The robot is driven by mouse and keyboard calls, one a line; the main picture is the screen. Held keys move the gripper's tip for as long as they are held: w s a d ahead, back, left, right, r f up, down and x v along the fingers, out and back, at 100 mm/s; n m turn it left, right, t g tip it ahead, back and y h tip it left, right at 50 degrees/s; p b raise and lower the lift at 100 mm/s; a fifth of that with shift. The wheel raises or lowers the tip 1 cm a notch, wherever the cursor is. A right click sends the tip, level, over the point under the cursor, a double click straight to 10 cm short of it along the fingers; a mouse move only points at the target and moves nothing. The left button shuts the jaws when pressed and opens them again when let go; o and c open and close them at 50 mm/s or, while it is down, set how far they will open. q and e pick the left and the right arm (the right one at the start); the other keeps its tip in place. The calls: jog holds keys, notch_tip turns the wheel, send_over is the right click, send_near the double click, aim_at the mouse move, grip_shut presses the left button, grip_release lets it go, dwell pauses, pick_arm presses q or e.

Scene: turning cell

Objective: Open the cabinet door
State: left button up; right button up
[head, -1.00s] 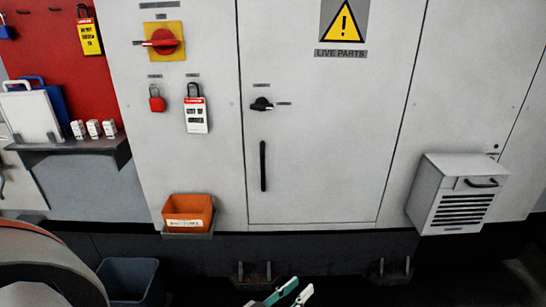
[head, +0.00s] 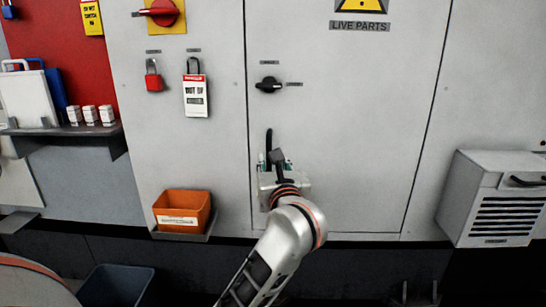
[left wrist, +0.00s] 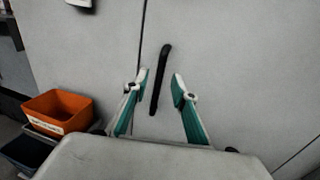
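The cabinet door (head: 350,150) is light grey and shut, flush with its frame. Its black vertical bar handle (head: 268,142) is near the door's left edge; it also shows in the left wrist view (left wrist: 161,75). A black turn knob (head: 268,85) sits above the handle. My left gripper (head: 268,163) is in front of the handle and hides its lower part. In the left wrist view the gripper's teal fingers (left wrist: 161,88) are open, one on each side of the handle; neither visibly touches it. My right gripper is in neither view.
An orange bin (head: 182,211) sits on a small shelf left of the door. A vented box (head: 500,200) juts out at the right. A padlock (head: 154,76) and tag (head: 195,96) hang left of the door. A dark bin (head: 118,285) stands at lower left.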

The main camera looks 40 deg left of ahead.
aim_at(269, 150)
pick_arm(q)
jog(key=x, duration=0.7)
jog(key=shift+w+a+f+b, duration=0.1)
jog(key=shift+w+a+b, duration=0.05)
jog(key=shift+w+b, duration=0.25)
grip_shut()
